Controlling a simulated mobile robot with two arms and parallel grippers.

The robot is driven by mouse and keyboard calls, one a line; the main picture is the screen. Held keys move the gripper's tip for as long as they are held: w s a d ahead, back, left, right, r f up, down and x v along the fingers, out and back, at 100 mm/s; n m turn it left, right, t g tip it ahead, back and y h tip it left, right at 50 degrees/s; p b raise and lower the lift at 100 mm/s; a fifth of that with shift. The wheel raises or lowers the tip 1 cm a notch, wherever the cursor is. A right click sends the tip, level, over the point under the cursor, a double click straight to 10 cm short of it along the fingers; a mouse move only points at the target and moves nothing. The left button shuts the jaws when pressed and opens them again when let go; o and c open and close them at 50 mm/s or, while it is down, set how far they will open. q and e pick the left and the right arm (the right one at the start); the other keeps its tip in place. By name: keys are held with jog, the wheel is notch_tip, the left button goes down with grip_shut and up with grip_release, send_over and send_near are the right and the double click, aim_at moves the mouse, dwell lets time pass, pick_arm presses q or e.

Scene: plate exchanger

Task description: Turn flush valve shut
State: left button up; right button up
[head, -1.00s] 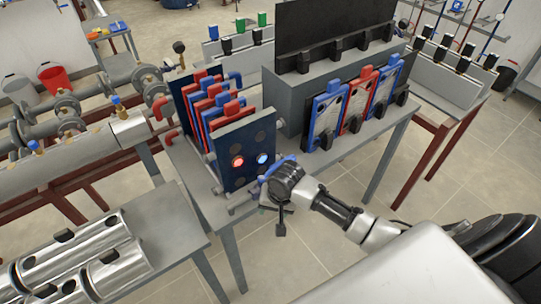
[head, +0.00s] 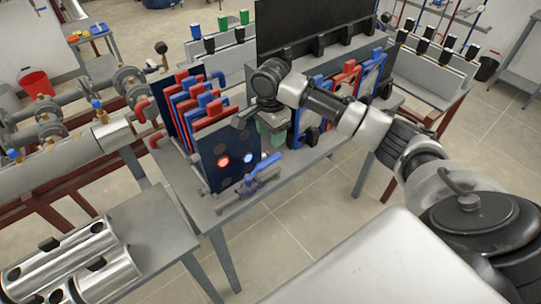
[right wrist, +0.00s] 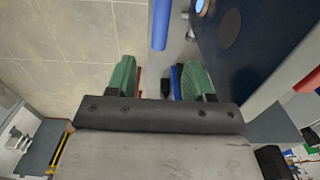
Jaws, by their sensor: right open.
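The flush valve (head: 248,188) sits low at the front of the plate exchanger, on the grey bench. Its blue lever handle (head: 264,166) slants up to the right, beside the dark blue end plate (head: 225,155). My right gripper (head: 272,138) is above and behind the handle, apart from it. In the right wrist view its green fingers (right wrist: 158,78) are spread with nothing held between them. The blue handle (right wrist: 160,25) shows there beyond the fingertips, at the top edge. My left gripper is in neither view.
Framed plates (head: 345,78) stand in a rack to the right, partly behind my right arm. Metal cylinders (head: 70,260) lie on a bench at lower left. Floor in front of the bench is clear.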

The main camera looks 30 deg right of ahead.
aim_at(270, 158)
notch_tip(270, 158, down, 10)
jog(key=shift+r+p, duration=0.2)
jog(key=shift+p, duration=0.2)
grip_shut()
